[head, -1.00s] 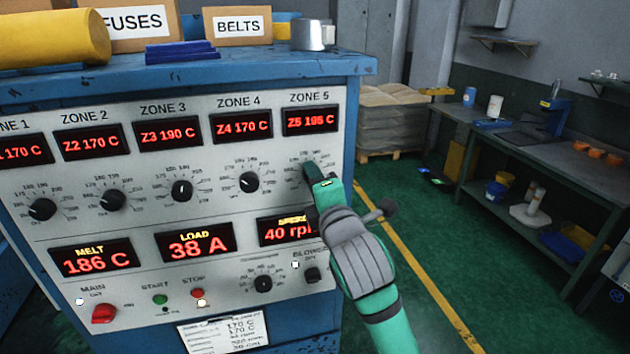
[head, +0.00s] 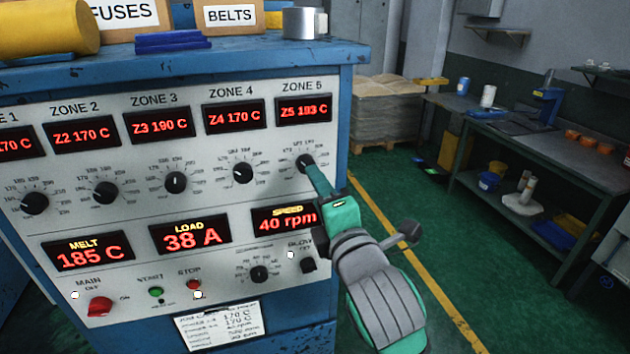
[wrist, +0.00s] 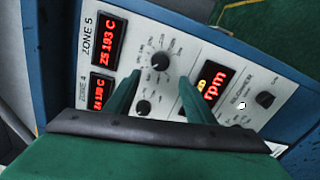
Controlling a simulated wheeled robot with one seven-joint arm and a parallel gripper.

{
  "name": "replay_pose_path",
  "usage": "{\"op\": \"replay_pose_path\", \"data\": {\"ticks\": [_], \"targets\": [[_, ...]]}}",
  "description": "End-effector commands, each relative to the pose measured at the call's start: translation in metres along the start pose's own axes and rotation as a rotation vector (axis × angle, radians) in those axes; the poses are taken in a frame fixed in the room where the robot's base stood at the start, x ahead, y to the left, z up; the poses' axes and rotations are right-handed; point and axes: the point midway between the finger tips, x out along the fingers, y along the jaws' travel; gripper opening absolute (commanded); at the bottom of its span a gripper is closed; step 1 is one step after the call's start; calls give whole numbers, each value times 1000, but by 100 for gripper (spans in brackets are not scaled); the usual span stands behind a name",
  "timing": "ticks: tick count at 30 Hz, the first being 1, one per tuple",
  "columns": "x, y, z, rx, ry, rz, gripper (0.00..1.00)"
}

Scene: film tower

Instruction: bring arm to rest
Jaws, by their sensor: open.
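My gripper (head: 317,180) is in front of the right side of the control panel (head: 130,215), below the Zone 5 knob (head: 305,163). In the wrist view the gripper (wrist: 162,95) has its two green fingers apart with nothing between them but the panel behind. The Zone 5 knob (wrist: 160,61) shows beyond the fingertips, apart from them in that view. In the head view a fingertip overlaps the knob's lower edge, and I cannot tell whether they touch. The Zone 5 display (head: 304,109) reads 193 C. My arm reaches in from the lower right.
The blue cabinet (head: 352,120) carries a fuses box, a belts box (head: 230,16), a yellow roll (head: 45,28) and a metal cylinder (head: 305,22) on top. Open green floor (head: 450,240) with a yellow line lies to the right. A workbench (head: 530,150) stands beyond it.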

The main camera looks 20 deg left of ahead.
Motion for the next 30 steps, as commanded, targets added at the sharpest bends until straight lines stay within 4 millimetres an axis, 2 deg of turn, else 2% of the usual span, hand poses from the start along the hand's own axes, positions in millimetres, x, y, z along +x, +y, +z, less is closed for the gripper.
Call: {"op": "replay_pose_path", "data": {"ticks": [6,19,23,30], "targets": [[-18,-1,4,1,-8,-1,50],[-19,-3,4,29,-7,8,50],[-17,-11,2,144,-9,45,50],[-17,-42,4,478,-41,151,50]]}}
